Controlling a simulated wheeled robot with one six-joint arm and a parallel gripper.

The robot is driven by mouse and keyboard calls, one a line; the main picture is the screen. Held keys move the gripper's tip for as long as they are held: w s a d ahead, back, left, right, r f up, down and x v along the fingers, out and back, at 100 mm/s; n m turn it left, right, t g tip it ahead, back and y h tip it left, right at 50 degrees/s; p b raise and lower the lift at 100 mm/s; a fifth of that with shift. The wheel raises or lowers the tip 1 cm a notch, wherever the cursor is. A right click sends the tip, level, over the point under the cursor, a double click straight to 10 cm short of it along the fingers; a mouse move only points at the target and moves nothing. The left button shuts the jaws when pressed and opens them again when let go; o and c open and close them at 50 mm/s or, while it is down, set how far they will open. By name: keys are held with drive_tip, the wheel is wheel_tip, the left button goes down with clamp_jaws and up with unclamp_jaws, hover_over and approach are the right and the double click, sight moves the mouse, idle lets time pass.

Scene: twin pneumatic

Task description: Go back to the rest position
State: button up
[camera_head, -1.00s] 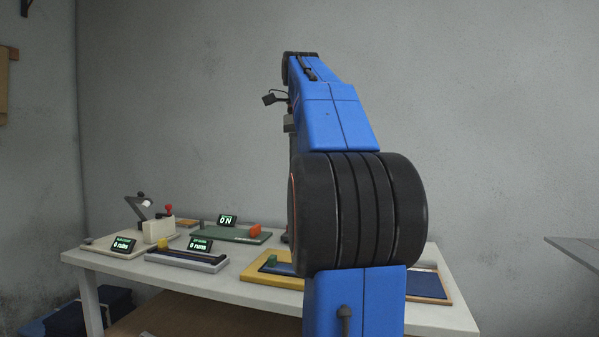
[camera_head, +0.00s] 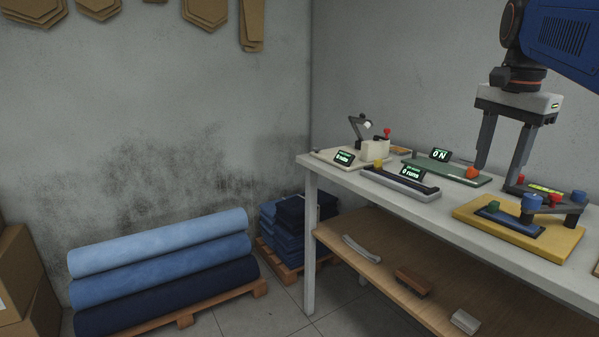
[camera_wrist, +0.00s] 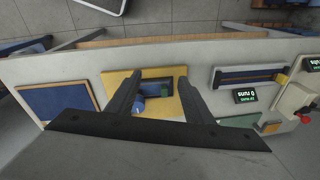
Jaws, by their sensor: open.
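My gripper (camera_head: 503,150) hangs from my blue arm at the upper right of the head view, fingers pointing down, spread apart with nothing between them. It is above the white table (camera_head: 345,180). In the wrist view my gripper (camera_wrist: 158,92) is also open, and the yellow board (camera_wrist: 170,108) shows beyond and between its fingers.
A wooden shelf (camera_head: 375,250) is below. Blue fabric rolls (camera_head: 165,270) lie on a pallet at left.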

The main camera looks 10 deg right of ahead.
drive_tip(key=s+a+f+n+t, duration=0.1)
drive_tip(key=s+a+f+n, duration=0.2)
drive_tip(key=f, duration=0.7)
drive_tip(key=s+a+f+n+t, duration=0.1)
drive_tip(key=s+a+f+n, duration=0.3)
drive_tip(key=a+f+n, duration=0.3)
drive_tip(key=s+a+f+n+t, duration=0.1)
drive_tip(key=s+a+f+n, duration=0.3)
drive_tip(key=f, duration=0.9)
drive_tip(key=a+n, duration=0.1)
drive_tip(key=a, duration=0.2)
drive_tip(key=shift+s+a+y, duration=0.15)
drive_tip(key=shift+s+y, duration=0.05)
drive_tip(key=shift+y, duration=0.2)
